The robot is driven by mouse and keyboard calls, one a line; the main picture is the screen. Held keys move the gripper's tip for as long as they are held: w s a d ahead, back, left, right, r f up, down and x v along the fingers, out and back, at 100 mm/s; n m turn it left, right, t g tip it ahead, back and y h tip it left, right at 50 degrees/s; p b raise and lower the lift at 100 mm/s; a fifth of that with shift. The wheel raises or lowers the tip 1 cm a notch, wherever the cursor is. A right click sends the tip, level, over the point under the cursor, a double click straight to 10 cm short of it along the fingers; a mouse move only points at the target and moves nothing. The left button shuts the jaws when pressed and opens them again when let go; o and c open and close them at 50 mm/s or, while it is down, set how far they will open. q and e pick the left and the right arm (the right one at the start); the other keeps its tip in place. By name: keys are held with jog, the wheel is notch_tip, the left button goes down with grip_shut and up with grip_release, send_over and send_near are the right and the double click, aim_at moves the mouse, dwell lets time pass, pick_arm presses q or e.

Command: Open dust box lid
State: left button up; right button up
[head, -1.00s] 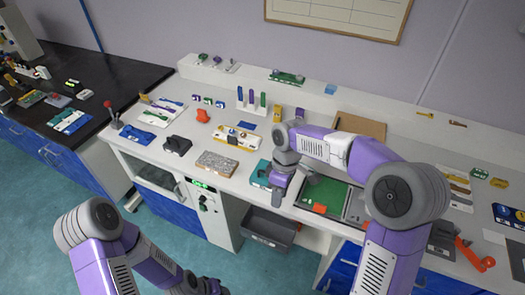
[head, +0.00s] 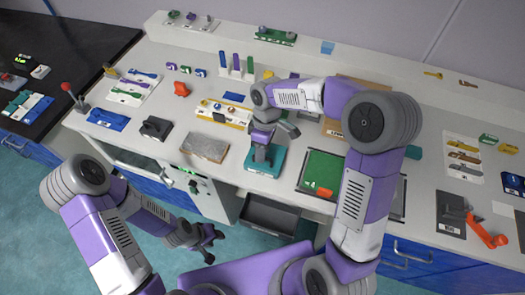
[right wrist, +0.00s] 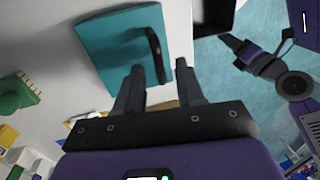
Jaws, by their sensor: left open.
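A teal box (head: 278,161) with a flat top sits near the front edge of the white bench; I take it for the dust box, but no label is readable. In the right wrist view, its teal top (right wrist: 115,45) carries a black upright handle (right wrist: 155,52). My right gripper (head: 262,148) points down over it and hides part of the top. In the right wrist view its fingers (right wrist: 160,75) are apart, with the handle just beyond and between the tips. My left gripper (head: 208,244) is open and empty, low in front of the bench.
A grey stone-like block (head: 205,147) and a black device (head: 155,128) stand left of the teal box. A green panel (head: 323,170) lies to its right. An open dark bin (head: 268,215) is below the bench edge. An orange-handled crank (head: 485,232) sits far right.

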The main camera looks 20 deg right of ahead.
jog(key=shift+s+f, duration=0.1)
jog(key=shift+f, duration=0.3)
grip_shut()
